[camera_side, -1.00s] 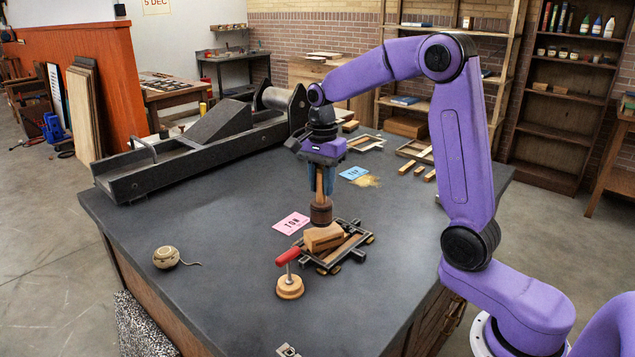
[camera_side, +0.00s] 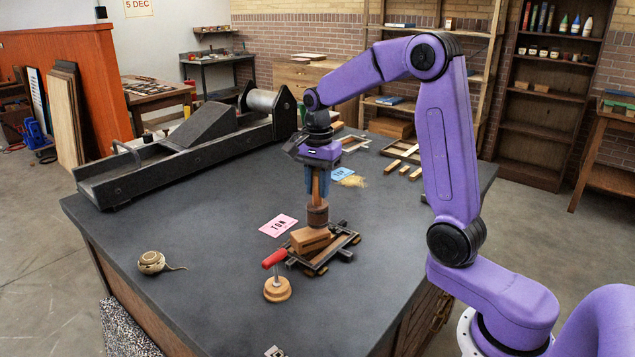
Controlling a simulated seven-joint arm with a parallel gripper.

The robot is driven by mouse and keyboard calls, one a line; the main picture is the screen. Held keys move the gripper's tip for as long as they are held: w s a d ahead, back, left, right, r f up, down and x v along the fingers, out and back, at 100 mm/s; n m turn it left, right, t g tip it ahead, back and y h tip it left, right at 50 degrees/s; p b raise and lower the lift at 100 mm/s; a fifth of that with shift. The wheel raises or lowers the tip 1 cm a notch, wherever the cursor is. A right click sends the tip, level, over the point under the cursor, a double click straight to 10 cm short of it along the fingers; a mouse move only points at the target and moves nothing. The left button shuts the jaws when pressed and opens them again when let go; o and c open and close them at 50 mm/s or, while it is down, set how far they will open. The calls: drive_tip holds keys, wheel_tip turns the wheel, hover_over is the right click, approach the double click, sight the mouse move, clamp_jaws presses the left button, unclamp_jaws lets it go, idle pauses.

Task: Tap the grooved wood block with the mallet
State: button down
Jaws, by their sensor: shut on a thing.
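My gripper (camera_side: 318,180) has its blue fingers shut on the upright handle of the mallet (camera_side: 317,214). The mallet's brown, round head hangs down at the back right of the wood block (camera_side: 307,243). The head overlaps the block's top in this view; I cannot tell whether they touch. The block is light brown and sits in a dark metal frame (camera_side: 345,254) on the table. Its groove cannot be made out clearly at this size.
A red-handled tool on a round wood base (camera_side: 278,289) stands just in front of the frame. A pink card (camera_side: 278,226) lies to the left, a blue card (camera_side: 327,173) behind. A string ball (camera_side: 151,262) lies at left. A large dark press (camera_side: 190,150) spans the back left.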

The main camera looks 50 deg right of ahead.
sight(318, 170)
drive_tip(key=shift+f, duration=0.85)
drive_tip(key=shift+r, duration=1.5)
drive_tip(key=shift+r, duration=1.55)
